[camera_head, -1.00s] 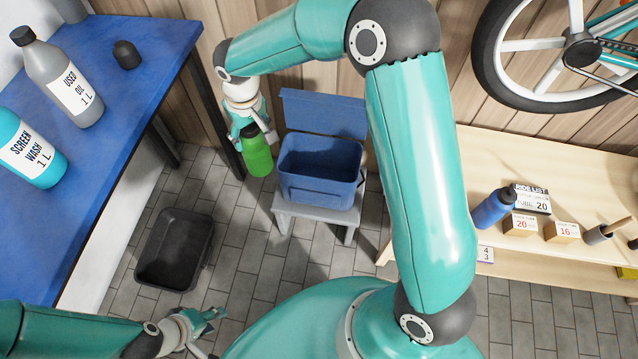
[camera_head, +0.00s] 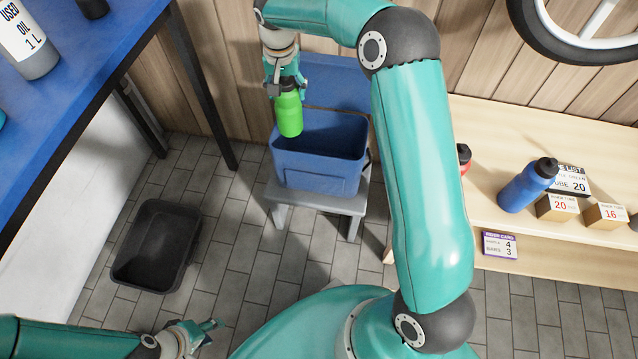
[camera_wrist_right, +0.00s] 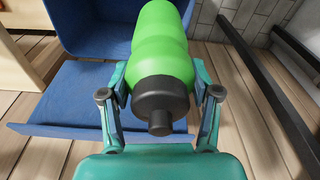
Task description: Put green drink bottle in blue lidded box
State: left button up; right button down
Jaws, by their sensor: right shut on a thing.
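The green drink bottle (camera_head: 290,112) hangs from my right gripper (camera_head: 286,84), which is shut on it near its black cap. In the head view it overlaps the left part of the blue lidded box (camera_head: 318,175). The box stands open on a grey stool, its blue lid (camera_head: 338,82) tipped back behind it. In the right wrist view, the fingers (camera_wrist_right: 160,100) flank the bottle (camera_wrist_right: 162,42), black cap toward the camera. The box (camera_wrist_right: 90,25) shows behind the bottle there. My left gripper (camera_head: 200,332) is low at the bottom left, empty, its fingers apart.
The grey stool (camera_head: 318,200) carries the box. A black bin (camera_head: 155,245) stands on the tiled floor. The blue bench (camera_head: 75,85) is at left. A wooden bench (camera_head: 490,150) at right holds a blue bottle (camera_head: 527,186) and small boxes.

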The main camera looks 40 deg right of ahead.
pick_arm(q)
notch_tip(320, 180, down, 10)
jog(key=b, duration=0.8)
pick_arm(e)
jog(key=d+f+m, duration=0.1)
jog(key=d+f, duration=0.1)
jog(key=f, duration=0.9)
jog(key=d+f+m, duration=0.1)
jog(key=f, duration=1.1)
jog(key=shift+w+d+f, duration=0.2)
jog(key=shift+d, duration=0.15)
pick_arm(q)
jog(key=shift+f, duration=0.1)
pick_arm(e)
jog(key=shift+c, duration=1.2)
grip_release()
jog(key=shift+f, duration=0.1)
